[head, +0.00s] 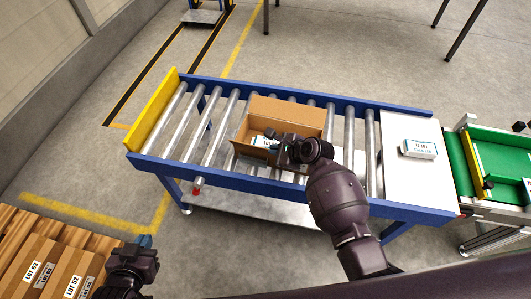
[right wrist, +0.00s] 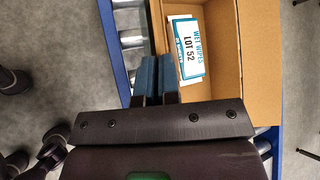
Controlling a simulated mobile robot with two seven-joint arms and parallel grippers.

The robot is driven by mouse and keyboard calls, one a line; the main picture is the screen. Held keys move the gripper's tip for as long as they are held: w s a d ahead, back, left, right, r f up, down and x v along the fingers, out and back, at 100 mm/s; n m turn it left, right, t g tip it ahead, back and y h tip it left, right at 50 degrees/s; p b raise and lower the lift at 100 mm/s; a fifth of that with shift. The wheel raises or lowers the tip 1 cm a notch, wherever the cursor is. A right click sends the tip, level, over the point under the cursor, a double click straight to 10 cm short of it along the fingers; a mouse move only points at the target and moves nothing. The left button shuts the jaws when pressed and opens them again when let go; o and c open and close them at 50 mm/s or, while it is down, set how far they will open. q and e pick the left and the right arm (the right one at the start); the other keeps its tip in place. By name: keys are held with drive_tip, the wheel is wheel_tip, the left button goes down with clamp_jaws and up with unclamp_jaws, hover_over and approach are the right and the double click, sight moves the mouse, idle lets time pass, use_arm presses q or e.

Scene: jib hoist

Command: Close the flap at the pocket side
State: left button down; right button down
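An open cardboard carton (head: 287,113) stands on the roller conveyor, and it fills the upper right of the right wrist view (right wrist: 255,60). Its far flap stands up, and a near flap (head: 250,152) leans outward. A white and blue packet (right wrist: 187,50) marked "WET WIPES LOT 52" lies inside. My right gripper (head: 281,147) is at the carton's near side and hides part of it. Its blue fingers (right wrist: 157,58) are together beside the carton's wall; I see nothing clearly between them. My left gripper (head: 146,240) is low at the left, away from the carton; its finger gap is unclear.
The conveyor (head: 190,165) has a blue frame and a yellow end stop (head: 152,108). A white plate (head: 400,170) at its right bears a labelled packet (head: 419,148). A green belt (head: 500,150) stands further right. Labelled boxes (head: 50,265) sit at lower left.

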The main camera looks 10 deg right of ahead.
use_arm(q)
drive_tip(key=w+d+r+m+t+h, duration=0.1)
drive_tip(key=w+d+r+m+h, duration=0.25)
drive_tip(key=w+d, duration=0.6)
drive_tip(key=m+h, duration=0.1)
drive_tip(key=m, duration=3.4)
approach(264, 149)
wheel_tip(264, 149, down, 5)
drive_tip(key=w, duration=0.3)
drive_tip(key=shift+w+d+r, duration=0.5)
drive_tip(key=shift+w+d, duration=0.3)
drive_tip(key=shift+w, duration=0.05)
drive_tip(key=shift+w+d+r, duration=0.25)
drive_tip(key=shift+w+r, duration=0.05)
drive_tip(key=shift+w, duration=0.3)
